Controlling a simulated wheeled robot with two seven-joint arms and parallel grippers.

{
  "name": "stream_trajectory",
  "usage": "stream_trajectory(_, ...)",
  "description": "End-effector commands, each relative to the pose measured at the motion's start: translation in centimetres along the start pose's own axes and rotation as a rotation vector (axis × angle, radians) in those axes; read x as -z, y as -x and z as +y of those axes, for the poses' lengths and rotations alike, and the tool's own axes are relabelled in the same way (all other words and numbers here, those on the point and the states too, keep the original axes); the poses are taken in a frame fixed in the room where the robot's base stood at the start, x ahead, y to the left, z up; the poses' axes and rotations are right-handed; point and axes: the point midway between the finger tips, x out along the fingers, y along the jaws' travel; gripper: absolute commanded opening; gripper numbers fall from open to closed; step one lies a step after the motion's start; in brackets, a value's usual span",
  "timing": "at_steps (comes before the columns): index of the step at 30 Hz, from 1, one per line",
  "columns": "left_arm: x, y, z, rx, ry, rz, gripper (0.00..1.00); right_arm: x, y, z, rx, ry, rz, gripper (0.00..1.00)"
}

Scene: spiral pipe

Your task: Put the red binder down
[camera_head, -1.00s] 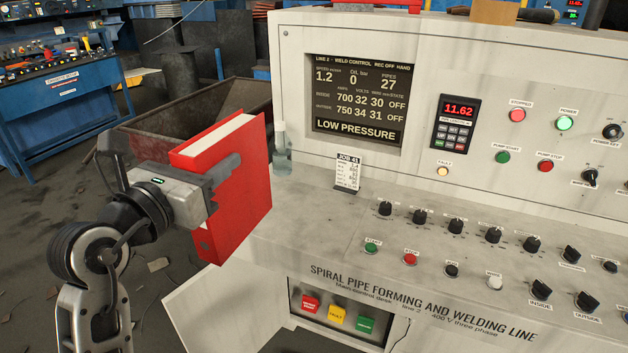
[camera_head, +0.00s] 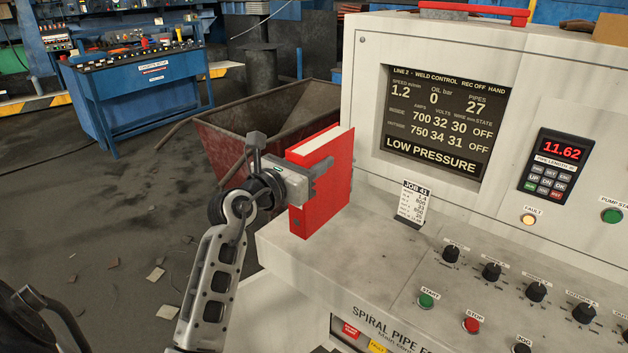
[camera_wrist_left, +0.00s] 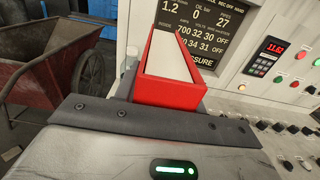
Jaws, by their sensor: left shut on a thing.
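The red binder (camera_head: 335,178) stands upright at the left end of the grey control desk (camera_head: 300,258), in front of the console's left edge. Its white page block faces up. My left gripper (camera_head: 318,178) is shut on the binder from the left side. In the left wrist view the binder (camera_wrist_left: 168,92) is just beyond the dark finger bar. Its lower edge seems at or close to the desk top; I cannot tell whether it touches. My right gripper is not in view.
The job card (camera_head: 412,203) stands on the desk right of the binder, with knobs and buttons farther right. A rusty cart (camera_head: 228,140) is behind the binder. A blue bench (camera_head: 130,95) stands at the back left. The desk in front of the binder is clear.

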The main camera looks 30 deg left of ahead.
Motion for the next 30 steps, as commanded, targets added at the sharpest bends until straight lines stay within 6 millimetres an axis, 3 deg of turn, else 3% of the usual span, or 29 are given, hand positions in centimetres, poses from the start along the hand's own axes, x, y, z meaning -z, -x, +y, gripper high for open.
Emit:
stream_trajectory(9,2.3,-1.8,1.0,-0.001,0.000,-0.007,0.00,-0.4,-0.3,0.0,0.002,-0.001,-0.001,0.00)
stream_trajectory(15,4.9,-1.8,1.0,-0.002,0.000,-0.006,0.00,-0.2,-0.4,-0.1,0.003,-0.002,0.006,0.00)
stream_trajectory(29,5.6,-1.7,1.0,-0.002,-0.001,-0.008,0.00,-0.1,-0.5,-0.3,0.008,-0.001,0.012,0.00)
stream_trajectory(30,5.7,-1.7,1.0,-0.001,-0.001,-0.002,0.51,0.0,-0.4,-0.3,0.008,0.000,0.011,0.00)
